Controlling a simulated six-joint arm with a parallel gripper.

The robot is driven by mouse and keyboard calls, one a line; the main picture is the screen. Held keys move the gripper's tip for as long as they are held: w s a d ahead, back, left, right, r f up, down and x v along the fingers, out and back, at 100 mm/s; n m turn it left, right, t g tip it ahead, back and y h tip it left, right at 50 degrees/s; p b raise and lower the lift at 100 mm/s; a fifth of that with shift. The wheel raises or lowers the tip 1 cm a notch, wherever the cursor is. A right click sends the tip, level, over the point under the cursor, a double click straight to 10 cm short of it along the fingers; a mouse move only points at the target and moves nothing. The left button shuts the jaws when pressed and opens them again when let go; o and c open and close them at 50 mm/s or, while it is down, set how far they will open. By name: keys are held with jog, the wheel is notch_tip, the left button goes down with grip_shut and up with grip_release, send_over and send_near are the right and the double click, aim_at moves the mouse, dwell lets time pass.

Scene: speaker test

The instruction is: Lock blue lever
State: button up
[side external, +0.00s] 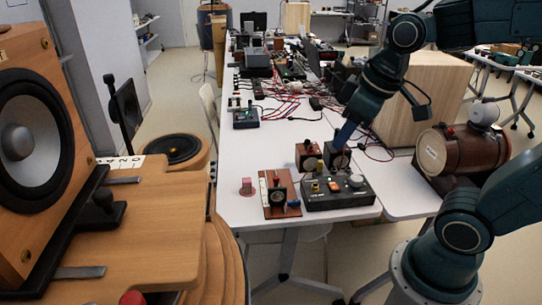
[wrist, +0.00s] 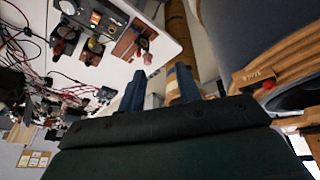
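I cannot make out a blue lever for certain. A small blue box with upright parts (side external: 245,118) stands along the left edge of the table. The board also shows in the wrist view (wrist: 131,42). My gripper (side external: 344,138) is above the near end, over the control box in the picture. In the wrist view, its two blue fingers (wrist: 160,72) are apart with nothing held between them.
Red and black cables (side external: 290,108) clutter the table farther back. A large wooden speaker (side external: 35,140) stands left. A brown cylinder (side external: 462,149) is at right.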

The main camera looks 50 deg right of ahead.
jog(key=w+d+f+n+g, duration=0.1)
jog(key=w+d+f+n, duration=0.1)
jog(key=w+d+f, duration=0.3)
jog(key=w+f+n+g, duration=0.1)
jog(key=w+f+n, duration=0.1)
jog(key=w, duration=0.4)
jog(key=n+g, duration=0.2)
jog(key=n, duration=0.1)
send_over(294, 203)
notch_tip(294, 203, down, 14)
jog(key=shift+w+d, duration=0.2)
jog(key=shift+d, duration=0.1)
jog(key=shift+f, duration=6.8)
grip_shut()
